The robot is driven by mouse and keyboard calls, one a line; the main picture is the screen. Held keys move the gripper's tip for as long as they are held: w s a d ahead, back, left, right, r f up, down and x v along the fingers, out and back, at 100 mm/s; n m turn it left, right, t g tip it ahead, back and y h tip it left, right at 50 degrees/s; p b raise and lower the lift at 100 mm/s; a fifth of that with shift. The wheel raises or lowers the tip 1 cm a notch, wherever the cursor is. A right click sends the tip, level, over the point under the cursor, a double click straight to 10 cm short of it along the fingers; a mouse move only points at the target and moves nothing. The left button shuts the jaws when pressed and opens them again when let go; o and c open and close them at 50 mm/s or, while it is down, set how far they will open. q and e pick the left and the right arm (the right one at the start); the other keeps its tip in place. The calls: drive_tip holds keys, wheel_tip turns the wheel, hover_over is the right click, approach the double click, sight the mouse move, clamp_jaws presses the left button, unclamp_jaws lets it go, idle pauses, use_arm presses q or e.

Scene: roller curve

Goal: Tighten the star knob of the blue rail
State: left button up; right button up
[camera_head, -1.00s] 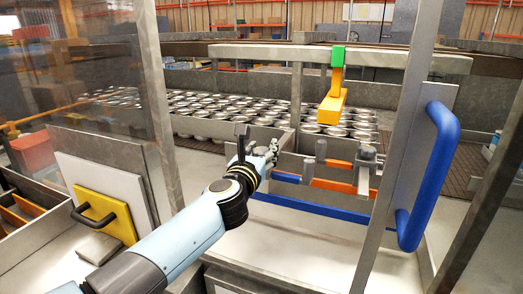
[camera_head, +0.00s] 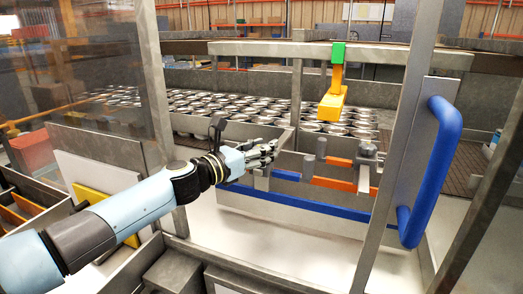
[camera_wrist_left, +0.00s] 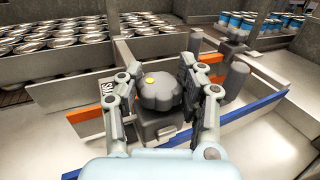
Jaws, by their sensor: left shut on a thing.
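The star knob (camera_wrist_left: 158,90) is grey and lobed with a yellow dot on top, seen in the left wrist view. It sits on a dark grey block (camera_wrist_left: 160,122). My left gripper (camera_wrist_left: 170,88) has one finger on each side of the knob and is shut on it. In the head view the left gripper (camera_head: 273,150) hides the knob. The long blue rail (camera_head: 300,207) runs to the right below the gripper; blue also shows at the right in the left wrist view (camera_wrist_left: 256,106). My right gripper is in neither view.
An orange rail (camera_head: 333,184) and a second grey clamp (camera_head: 368,160) stand right of the gripper. Several cans (camera_head: 235,108) fill the conveyor behind. A yellow block (camera_head: 332,104) hangs above. A grey post with a blue handle (camera_head: 437,165) stands at the right.

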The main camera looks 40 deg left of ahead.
use_arm(q)
drive_tip(key=shift+m+g+h+b, duration=0.5)
drive_tip(key=shift+m+h+b, duration=0.55)
drive_tip(key=shift+h, duration=0.55)
drive_tip(key=shift+r, duration=0.1)
drive_tip(key=o, duration=1.2)
drive_tip(key=shift+o, duration=0.2)
drive_tip(key=shift+s, duration=0.1)
drive_tip(key=v, duration=0.7)
drive_tip(key=shift+s+a, duration=0.1)
drive_tip(key=shift+s, duration=0.1)
